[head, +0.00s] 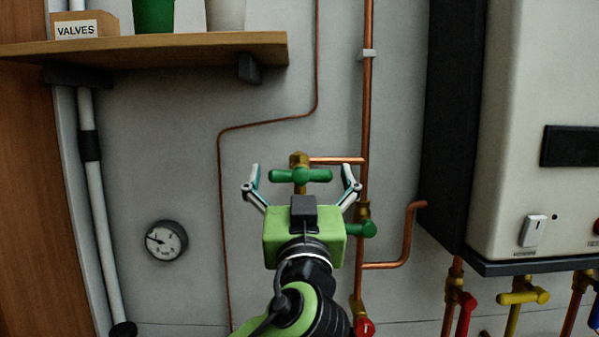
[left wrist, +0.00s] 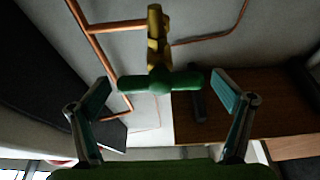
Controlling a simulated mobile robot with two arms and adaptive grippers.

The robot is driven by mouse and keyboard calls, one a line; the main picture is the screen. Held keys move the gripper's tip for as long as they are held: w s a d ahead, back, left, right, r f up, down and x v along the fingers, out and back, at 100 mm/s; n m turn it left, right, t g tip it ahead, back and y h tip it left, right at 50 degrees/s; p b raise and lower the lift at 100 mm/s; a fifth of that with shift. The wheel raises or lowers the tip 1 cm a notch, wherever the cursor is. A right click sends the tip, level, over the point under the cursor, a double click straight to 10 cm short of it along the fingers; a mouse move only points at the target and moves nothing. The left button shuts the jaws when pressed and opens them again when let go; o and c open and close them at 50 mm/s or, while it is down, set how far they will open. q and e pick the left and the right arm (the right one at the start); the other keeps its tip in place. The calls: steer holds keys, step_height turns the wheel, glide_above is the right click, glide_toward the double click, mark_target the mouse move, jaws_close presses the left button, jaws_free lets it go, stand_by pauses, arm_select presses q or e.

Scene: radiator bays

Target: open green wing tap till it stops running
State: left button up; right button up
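The green wing tap (head: 300,176) sits on a brass valve body on the copper pipework, its wings lying level across the head view. It also shows in the left wrist view (left wrist: 160,82), between and beyond the fingertips. My left gripper (head: 302,180) is open, with one finger to each side of the tap. In the left wrist view the fingers (left wrist: 162,92) stand clear of the wing ends, with a gap on both sides. My right gripper is not in view.
A second green tap handle (head: 361,229) sits just right of my gripper, with a red tap (head: 364,327) below. A shelf (head: 150,55) is at upper left, a gauge (head: 166,240) below it. A white boiler (head: 540,130) stands at right.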

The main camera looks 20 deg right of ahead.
arm_select(q)
steer(key=c, duration=1.1)
